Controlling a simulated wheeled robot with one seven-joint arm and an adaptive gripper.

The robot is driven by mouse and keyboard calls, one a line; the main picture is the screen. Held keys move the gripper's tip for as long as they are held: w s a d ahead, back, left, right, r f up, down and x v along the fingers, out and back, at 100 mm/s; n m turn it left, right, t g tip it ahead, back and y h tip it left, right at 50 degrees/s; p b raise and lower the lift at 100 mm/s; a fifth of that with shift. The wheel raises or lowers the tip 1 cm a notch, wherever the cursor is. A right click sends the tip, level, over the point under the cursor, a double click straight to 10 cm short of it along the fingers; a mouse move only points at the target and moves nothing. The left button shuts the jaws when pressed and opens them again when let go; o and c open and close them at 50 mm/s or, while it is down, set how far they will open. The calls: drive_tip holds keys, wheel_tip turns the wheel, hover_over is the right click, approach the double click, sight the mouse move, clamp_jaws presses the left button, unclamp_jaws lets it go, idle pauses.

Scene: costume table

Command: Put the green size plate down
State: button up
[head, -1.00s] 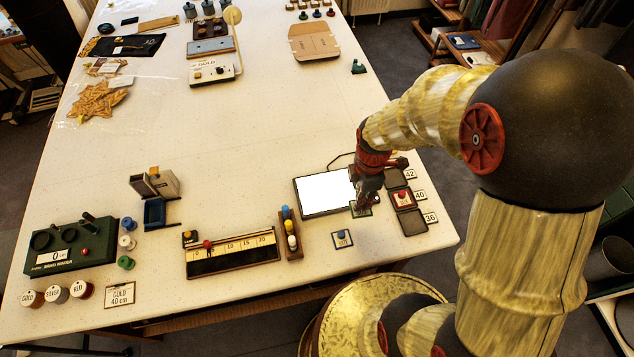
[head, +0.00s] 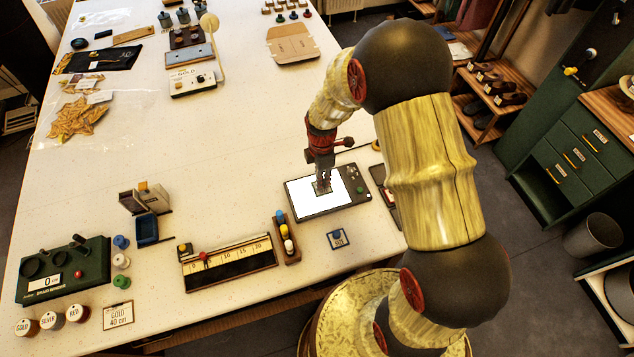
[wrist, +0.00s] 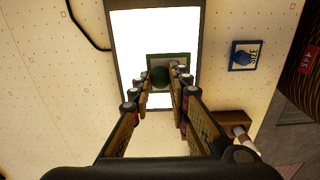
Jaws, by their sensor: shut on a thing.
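My gripper (head: 323,180) points down over the white lit panel (head: 312,203) of a dark flat device. It is shut on the knob of the green size plate (head: 321,188), a small square plate with a green rim. In the wrist view the plate (wrist: 182,59) shows beyond the fingertips (wrist: 161,74), with its round green knob between them and the lit panel (wrist: 130,40) behind. The plate is within the panel's outline. I cannot tell whether it touches the panel or hangs just above it.
A blue-knobbed size plate (head: 338,239) lies on the table in front of the device. A wooden holder with coloured knobs (head: 287,240) and a ruler board (head: 229,263) stand to the left. My arm mostly hides the slotted tray at right. The table's middle is clear.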

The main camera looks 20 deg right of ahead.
drive_tip(key=shift+w+a+f, duration=0.15)
drive_tip(key=shift+w+f, duration=0.25)
drive_tip(key=shift+f, duration=0.15)
drive_tip(key=shift+w+a+f, duration=0.15)
drive_tip(key=shift+w+f, duration=0.2)
drive_tip(key=shift+f, duration=0.15)
drive_tip(key=shift+w+f, duration=0.1)
drive_tip(key=shift+f, duration=1.5)
drive_tip(key=shift+f, duration=0.1)
drive_tip(key=o, duration=0.9)
drive_tip(key=shift+o, duration=0.2)
